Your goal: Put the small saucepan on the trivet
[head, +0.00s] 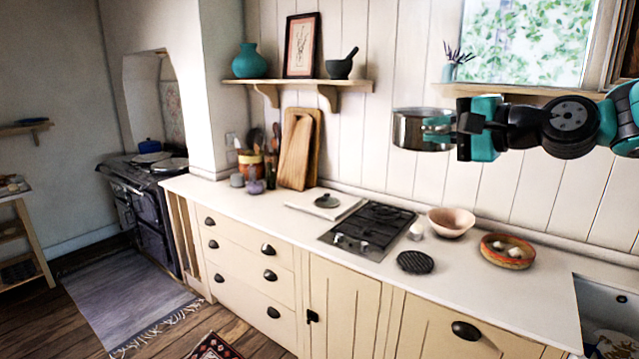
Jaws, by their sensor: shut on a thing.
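The small saucepan (409,130) is a shiny metal pan held in the air, well above the worktop and in front of the white panelled wall. My gripper (437,130) is shut on it at its right side, with the arm reaching in from the right. The pan looks about level; its inside cannot be seen.
The hob (368,231) lies left of the trivet. A small white cup (416,232), a pink bowl (451,222) and an orange-rimmed dish (507,251) stand behind and right of it. The sink (607,310) is at far right. The worktop (470,290) in front of the dish is clear.

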